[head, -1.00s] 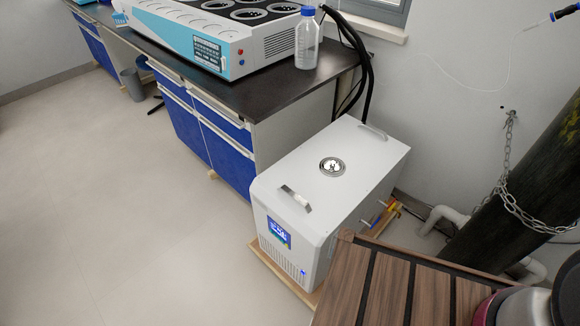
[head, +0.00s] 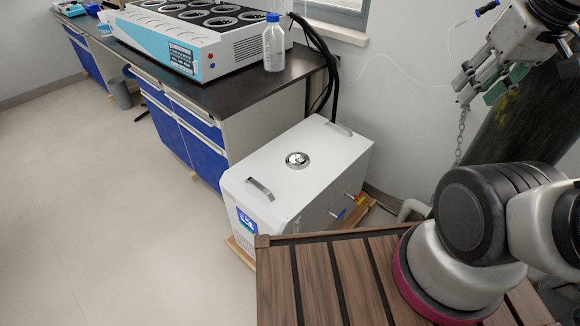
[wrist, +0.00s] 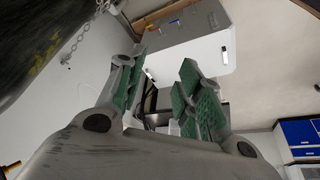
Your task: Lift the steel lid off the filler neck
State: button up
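The round steel lid (head: 298,160) sits on the top of a white floor-standing unit (head: 325,146), between two metal handles. The neck beneath it is hidden. My gripper (head: 470,88) is at the upper right of the head view, raised and well apart from the lid. In the wrist view, its two green-padded fingers (wrist: 158,92) are spread with nothing between them. The white unit (wrist: 188,55) appears upside down beyond the fingers there; I cannot make out the lid in that view.
A dark bench (head: 235,88) with a multi-position heater (head: 190,38) and a blue-capped bottle (head: 274,45) stands behind and left of the unit. Black hoses (head: 322,70) run behind it. A dark cylinder (head: 515,125) stands at right. Floor at left is clear.

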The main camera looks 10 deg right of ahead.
aim_at(296, 161)
jog(key=k+l+u, duration=0.1)
jog(key=l+u, duration=0.15)
jog(key=l, duration=0.15)
jog(key=k+l+u, duration=0.2)
jog(key=l, duration=0.2)
jog(key=k+l+u, duration=0.1)
jog(key=l+u, duration=0.15)
jog(key=l, duration=0.1)
